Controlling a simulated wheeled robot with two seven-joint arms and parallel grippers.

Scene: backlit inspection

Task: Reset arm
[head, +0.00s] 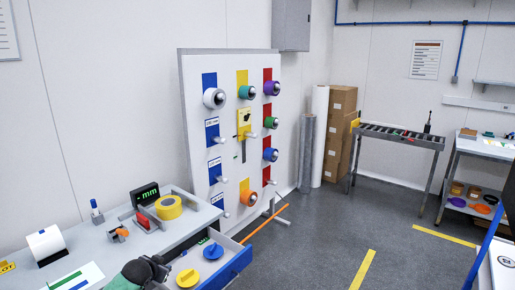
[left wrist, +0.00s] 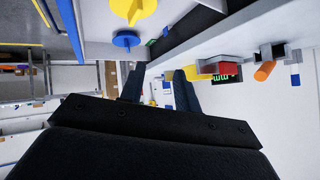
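My left gripper (head: 150,270) is low at the left of the head view, dark, in front of the grey workbench (head: 105,245) and beside its open drawer. In the left wrist view its two fingers (left wrist: 160,88) stand apart with nothing between them, so it is open and empty. My right gripper is in neither view.
The open blue-fronted drawer (head: 237,265) holds a yellow knob-like piece (head: 187,278) and a blue one (head: 212,251). A yellow tape roll (head: 168,207) and a green-lit display (head: 146,195) stand on the bench. A panel (head: 197,130) with coloured rolls stands behind. Floor (head: 330,225) is clear at centre.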

